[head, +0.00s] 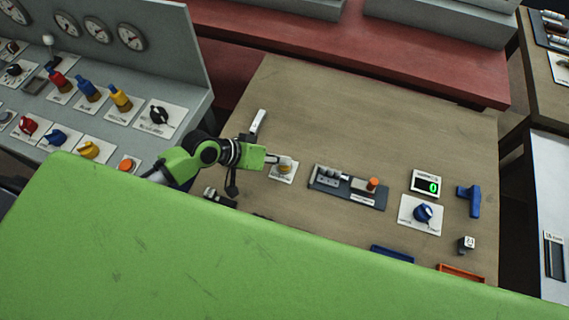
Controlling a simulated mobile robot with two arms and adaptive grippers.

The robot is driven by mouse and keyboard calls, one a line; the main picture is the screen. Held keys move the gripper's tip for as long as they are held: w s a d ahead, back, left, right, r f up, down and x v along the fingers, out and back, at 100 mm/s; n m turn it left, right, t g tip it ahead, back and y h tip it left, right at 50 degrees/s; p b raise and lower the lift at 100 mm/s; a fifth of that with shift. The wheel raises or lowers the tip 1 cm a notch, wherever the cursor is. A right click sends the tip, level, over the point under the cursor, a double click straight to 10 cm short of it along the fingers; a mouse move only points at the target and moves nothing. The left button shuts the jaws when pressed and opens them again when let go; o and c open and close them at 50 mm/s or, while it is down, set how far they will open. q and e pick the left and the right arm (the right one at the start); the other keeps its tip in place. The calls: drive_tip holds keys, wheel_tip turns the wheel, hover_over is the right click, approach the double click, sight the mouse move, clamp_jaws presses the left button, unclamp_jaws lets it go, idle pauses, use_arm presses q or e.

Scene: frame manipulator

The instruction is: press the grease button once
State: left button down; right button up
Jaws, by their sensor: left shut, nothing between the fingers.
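My left gripper (280,160) reaches in from the left over the wooden bench and is shut, with nothing held. Its tip is at a yellowish button (286,167) on a small white plate (283,176). The fingertip partly covers the button, and I cannot tell whether it touches or presses it. The plate's label is too small to read, so I cannot confirm that it says grease. My right gripper is not in view.
Right of the plate is a dark block with an orange knob (373,183). Beyond it are a green-digit display reading 0 (426,184), a blue rotary knob (423,212) and a blue T-shaped piece (469,200). A control panel (135,100) stands left. The bench's back is clear.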

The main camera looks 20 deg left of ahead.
use_arm(q)
drive_tip(key=shift+f, duration=0.5)
idle(0.5)
drive_tip(key=shift+s, duration=0.1)
drive_tip(key=shift+r+p, duration=0.75)
drive_tip(key=shift+r, duration=0.15)
drive_tip(key=shift+r, duration=0.1)
wheel_tip(320, 180, up, 5)
drive_tip(key=p, duration=0.5)
idle(0.7)
